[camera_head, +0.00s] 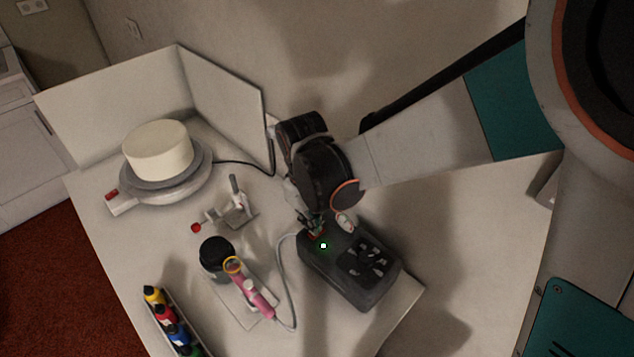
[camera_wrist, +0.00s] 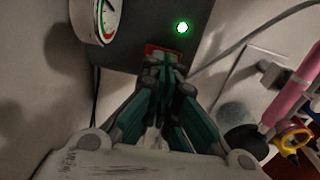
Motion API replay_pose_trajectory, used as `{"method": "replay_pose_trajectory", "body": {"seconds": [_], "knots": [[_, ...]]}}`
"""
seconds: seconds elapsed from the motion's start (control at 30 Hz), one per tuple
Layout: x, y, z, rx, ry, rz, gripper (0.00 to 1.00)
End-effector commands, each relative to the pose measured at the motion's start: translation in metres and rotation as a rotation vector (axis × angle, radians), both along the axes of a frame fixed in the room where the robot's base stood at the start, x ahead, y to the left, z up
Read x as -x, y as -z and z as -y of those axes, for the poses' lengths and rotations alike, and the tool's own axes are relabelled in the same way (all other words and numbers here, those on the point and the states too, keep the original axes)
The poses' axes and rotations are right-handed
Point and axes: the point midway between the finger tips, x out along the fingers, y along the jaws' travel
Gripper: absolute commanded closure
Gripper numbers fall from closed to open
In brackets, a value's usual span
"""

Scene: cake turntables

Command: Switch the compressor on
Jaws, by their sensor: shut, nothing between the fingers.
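The compressor (camera_head: 338,288) is a dark grey box with a vented top near the table's front edge. A green light (camera_head: 323,245) glows on its top; the light also shows in the wrist view (camera_wrist: 182,28). A round white gauge (camera_head: 345,221) stands at its back edge, also seen in the wrist view (camera_wrist: 97,20). My gripper (camera_wrist: 160,62) is shut and empty, its fingertips at a red-edged switch (camera_wrist: 150,47) beside the light. The fingertips hide most of the switch, so its position and exact contact cannot be told.
A white cake (camera_head: 157,149) sits on a turntable (camera_head: 190,183) before white panels. Colour bottles (camera_head: 165,315) stand at the front left.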

Motion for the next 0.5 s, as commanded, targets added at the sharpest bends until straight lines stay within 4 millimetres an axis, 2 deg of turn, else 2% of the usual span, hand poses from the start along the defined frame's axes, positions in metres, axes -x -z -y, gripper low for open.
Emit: {"method": "replay_pose_trajectory", "body": {"seconds": [0.37, 0.5], "knots": [[0.0023, -0.0007, -0.0019, 0.001, 0.000, 0.001, 1.00], [0.0012, -0.0065, -0.0017, 0.001, 0.001, 0.001, 1.00]]}}
